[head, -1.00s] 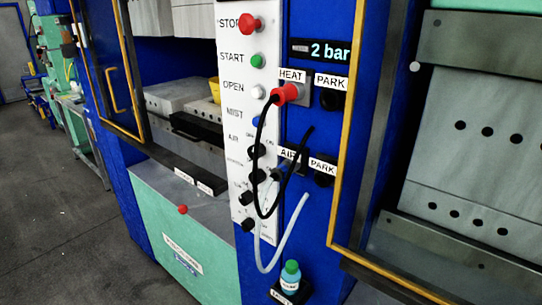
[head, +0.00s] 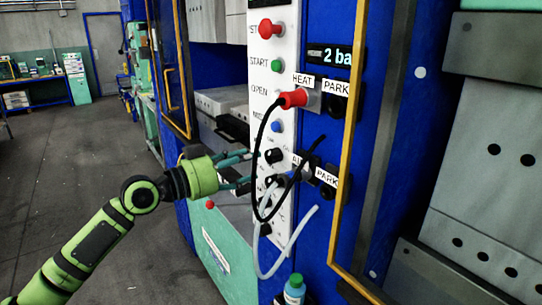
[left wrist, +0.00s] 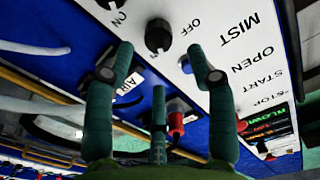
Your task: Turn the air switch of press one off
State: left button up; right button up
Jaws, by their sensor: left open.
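Press one's white control panel (head: 266,70) stands in the middle of the head view. The air switch (head: 273,156) is a black knob on it below the blue mist button (head: 276,127). In the left wrist view the air switch (left wrist: 158,36) sits between ON and OFF marks; I cannot tell where it points. My left gripper (head: 248,168) is open and empty, its fingers reaching toward the panel at about the knob's height. In the left wrist view the gripper (left wrist: 158,58) has the knob between its two upper fingertips, seemingly just beyond them. My right gripper is not seen.
A black cable with a red plug (head: 293,99) hangs from the heat socket, close to the switch. A pale hose (head: 288,243) loops below. More black knobs (head: 265,229) sit lower. A yellow-edged door frame (head: 348,150) stands right. Open floor lies left.

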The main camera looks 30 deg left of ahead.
aim_at(268, 155)
pick_arm(q)
jog(key=p+x, duration=0.1)
jog(key=x, duration=0.1)
jog(key=p+x, duration=0.2)
jog(key=x, duration=0.1)
jog(key=shift+r, duration=0.25)
jog(key=shift+w+d+f+p, duration=0.2)
jog(key=shift+w+f+p, duration=0.1)
jog(key=shift+w, duration=0.25)
jog(key=shift+c, duration=0.4)
grip_shut()
jog(key=shift+r, duration=0.1)
jog(key=shift+a, duration=0.1)
